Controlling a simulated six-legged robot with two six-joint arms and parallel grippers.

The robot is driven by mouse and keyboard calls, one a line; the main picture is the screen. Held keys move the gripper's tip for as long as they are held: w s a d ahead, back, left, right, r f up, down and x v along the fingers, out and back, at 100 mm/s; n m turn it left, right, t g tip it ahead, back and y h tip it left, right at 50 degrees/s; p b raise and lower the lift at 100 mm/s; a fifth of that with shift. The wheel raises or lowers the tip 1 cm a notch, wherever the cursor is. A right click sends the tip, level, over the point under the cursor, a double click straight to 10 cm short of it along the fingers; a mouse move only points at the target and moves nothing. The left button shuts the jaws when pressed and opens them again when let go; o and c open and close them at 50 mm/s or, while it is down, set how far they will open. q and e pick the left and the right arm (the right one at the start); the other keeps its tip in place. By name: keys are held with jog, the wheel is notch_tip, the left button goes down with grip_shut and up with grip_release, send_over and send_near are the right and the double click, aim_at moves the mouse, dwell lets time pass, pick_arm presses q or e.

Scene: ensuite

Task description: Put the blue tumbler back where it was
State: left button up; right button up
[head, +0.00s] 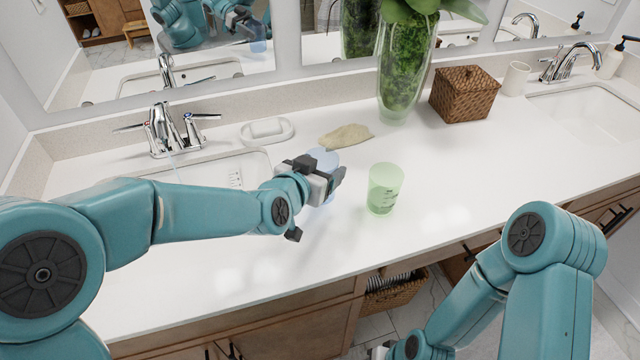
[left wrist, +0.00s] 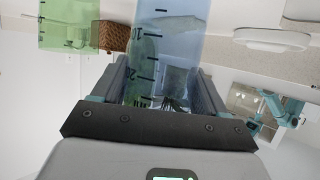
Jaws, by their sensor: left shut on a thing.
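The blue tumbler (head: 323,158) is see-through and has dark scale marks. My left gripper (head: 333,181) is shut on it above the counter's front-middle part and hides much of it in the head view. The tumbler looks about upright; I cannot tell whether its base touches the counter. In the left wrist view the tumbler (left wrist: 172,40) stands between the fingers of the left gripper (left wrist: 160,90). A green tumbler (head: 385,188) stands on the counter just right of the left gripper, apart from it. Only a sliver of my right gripper shows at the bottom edge; its fingers are hidden.
On the white counter (head: 450,205) are a soap dish (head: 267,131), a beige cloth-like item (head: 345,136), a glass plant vase (head: 405,75), a wicker box (head: 465,94) and a white cup (head: 515,79). Sinks lie left and right. Counter right of the green tumbler is clear.

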pick_arm(q)
notch_tip(320, 180, down, 4)
jog(key=shift+r, duration=0.3)
jog(key=shift+f+b, duration=0.2)
jog(key=shift+b, duration=0.1)
jog(key=o, duration=1.1)
jog(key=shift+r, duration=0.15)
